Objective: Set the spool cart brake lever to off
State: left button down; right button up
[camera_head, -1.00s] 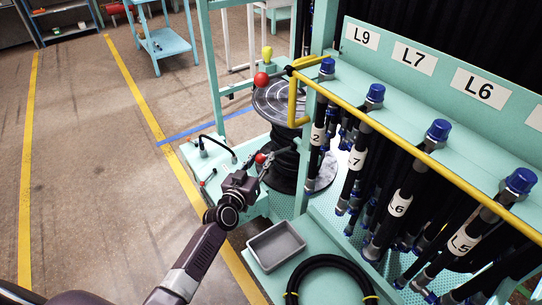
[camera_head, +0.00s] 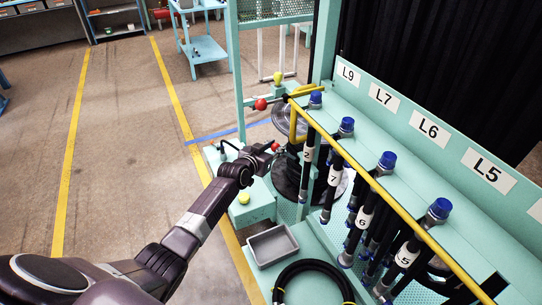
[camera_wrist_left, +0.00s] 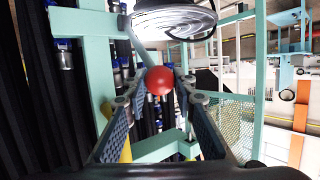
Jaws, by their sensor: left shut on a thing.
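The spool cart (camera_head: 258,205) is a teal base beside a spool with a grey round flange (camera_head: 287,122). A lever with a red ball knob (camera_head: 276,147) stands by the spool. My left gripper (camera_head: 274,149) is at this knob, its fingers shut on it. In the left wrist view the red knob (camera_wrist_left: 159,80) sits between the two fingertips (camera_wrist_left: 161,84), with its grey lever rod running up and away. The fingers hide part of the lever in the head view. No brake marking is legible. My right gripper is not in view.
A second red ball (camera_head: 260,104) is on the frame near the yellow rail (camera_head: 375,185). Labelled hanging hoses (camera_head: 365,215) with blue caps crowd the right. A grey tray (camera_head: 271,246) and a coiled black hose (camera_head: 312,285) lie in front. The floor at left is clear.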

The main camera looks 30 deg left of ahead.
pick_arm(q)
jog(key=shift+w+d+r, duration=0.15)
jog(key=shift+w+r, duration=0.4)
jog(key=shift+r, duration=0.25)
jog(key=shift+w+d+r, duration=0.1)
jog(key=shift+w+d, duration=0.1)
jog(key=shift+w, duration=0.05)
jog(key=shift+w+d+r, duration=0.2)
jog(key=shift+w+d, duration=0.25)
jog(key=shift+d, duration=0.05)
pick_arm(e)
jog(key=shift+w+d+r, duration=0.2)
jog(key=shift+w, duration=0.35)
pick_arm(q)
jog(key=c, duration=2)
grip_release()
jog(key=shift+d, duration=0.1)
jog(key=shift+c, duration=0.2)
jog(key=o, duration=0.5)
jog(key=shift+w+f, duration=0.15)
jog(key=shift+f, duration=0.15)
jog(key=shift+c, duration=0.2)
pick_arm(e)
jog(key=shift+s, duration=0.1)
